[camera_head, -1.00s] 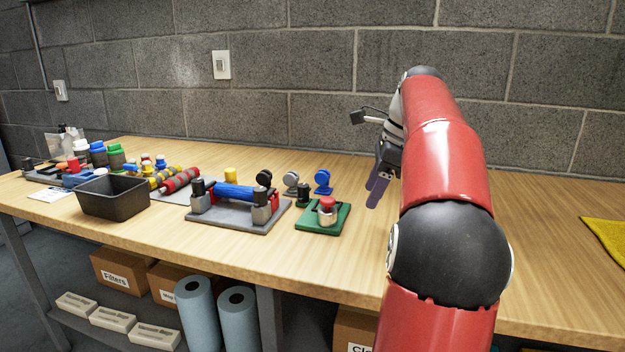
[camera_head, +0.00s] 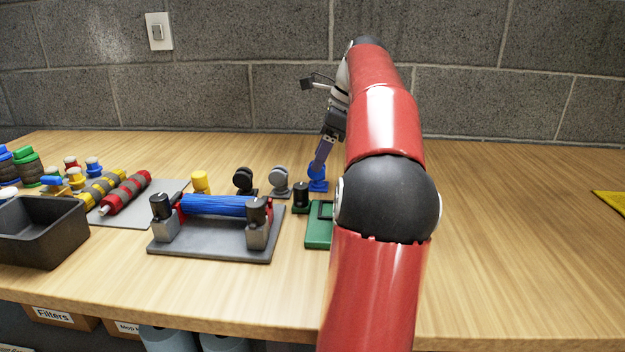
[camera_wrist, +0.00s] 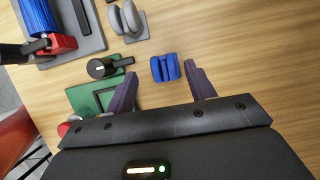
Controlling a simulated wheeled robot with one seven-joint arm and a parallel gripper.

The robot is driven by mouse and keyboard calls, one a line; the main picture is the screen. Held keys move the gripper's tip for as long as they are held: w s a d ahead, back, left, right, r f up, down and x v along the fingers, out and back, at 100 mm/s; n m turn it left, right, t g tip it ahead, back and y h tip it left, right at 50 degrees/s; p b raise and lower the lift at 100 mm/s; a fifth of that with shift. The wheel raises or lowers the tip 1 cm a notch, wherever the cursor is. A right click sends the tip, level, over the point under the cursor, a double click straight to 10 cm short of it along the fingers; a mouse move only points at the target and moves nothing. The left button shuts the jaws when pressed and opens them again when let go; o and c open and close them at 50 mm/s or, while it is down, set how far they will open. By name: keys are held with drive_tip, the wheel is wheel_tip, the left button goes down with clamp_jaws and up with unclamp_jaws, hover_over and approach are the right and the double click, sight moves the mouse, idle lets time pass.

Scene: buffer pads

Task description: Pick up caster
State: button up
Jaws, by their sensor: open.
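A blue caster (camera_head: 318,182) stands on the wooden table near the back, partly behind my arm in the head view. It also shows in the wrist view (camera_wrist: 165,68), where it appears between my fingertips, with a gap to each. A grey caster (camera_head: 280,180) and a black caster (camera_head: 244,179) stand to its left. The grey one is also at the top of the wrist view (camera_wrist: 126,19). My gripper (camera_wrist: 160,72) is open and empty, pointing down above the blue caster; whether it touches is not clear.
A green plate (camera_head: 319,232) and a black cylinder (camera_head: 301,194) are close to the blue caster. A grey base (camera_head: 205,247) with a blue roller stands left. A black bin (camera_head: 62,232) is at far left. The table to the right is mostly clear.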

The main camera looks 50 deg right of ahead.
sight(318, 175)
drive_tip(key=x, duration=0.1)
drive_tip(key=b+x, duration=0.1)
drive_tip(key=x, duration=0.3)
drive_tip(key=shift+d+f, duration=0.3)
drive_tip(key=shift+d, duration=0.05)
drive_tip(key=shift+c, duration=0.3)
drive_tip(key=c, duration=0.8)
drive_tip(key=shift+r, duration=0.1)
